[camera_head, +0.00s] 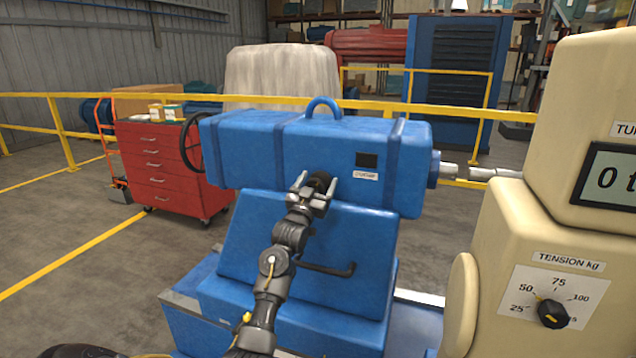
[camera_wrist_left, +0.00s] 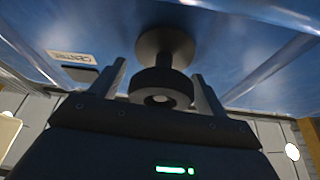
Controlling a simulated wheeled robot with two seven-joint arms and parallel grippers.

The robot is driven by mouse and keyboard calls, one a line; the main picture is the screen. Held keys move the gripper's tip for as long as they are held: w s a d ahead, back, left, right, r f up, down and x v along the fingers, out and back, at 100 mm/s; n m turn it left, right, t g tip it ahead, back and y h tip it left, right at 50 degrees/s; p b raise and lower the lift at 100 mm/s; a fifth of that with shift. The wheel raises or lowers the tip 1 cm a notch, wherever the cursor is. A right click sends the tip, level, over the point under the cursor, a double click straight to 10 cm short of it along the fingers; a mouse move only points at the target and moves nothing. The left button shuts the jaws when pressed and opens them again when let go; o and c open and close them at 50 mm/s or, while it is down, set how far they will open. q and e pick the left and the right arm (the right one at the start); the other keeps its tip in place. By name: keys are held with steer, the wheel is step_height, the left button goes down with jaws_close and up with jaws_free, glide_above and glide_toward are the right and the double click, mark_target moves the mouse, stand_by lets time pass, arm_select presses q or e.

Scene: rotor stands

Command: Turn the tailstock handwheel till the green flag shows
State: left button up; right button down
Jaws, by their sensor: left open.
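The blue tailstock (camera_head: 250,145) stands on a blue base. A dark handwheel (camera_head: 190,143) shows at its left end, partly hidden. A small flag window (camera_head: 367,160) on its front is dark, with no green in it, and has a pale label below. A round black knob (camera_head: 320,179) sticks out of the front. My left gripper (camera_head: 316,184) is open at the knob. In the left wrist view the knob (camera_wrist_left: 160,84) stands between the two spread fingers, with gaps at both sides. The handwheel is not in that view. My right gripper is not in view.
A cream cabinet (camera_head: 490,240) with a tension dial (camera_head: 553,313) and a display stands close at the right. A black lever (camera_head: 328,268) projects from the base below my wrist. A red tool cabinet (camera_head: 160,185) and yellow railing (camera_head: 70,150) are behind. Floor at left is clear.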

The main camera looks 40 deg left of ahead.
arm_select(q)
steer(key=c, duration=1)
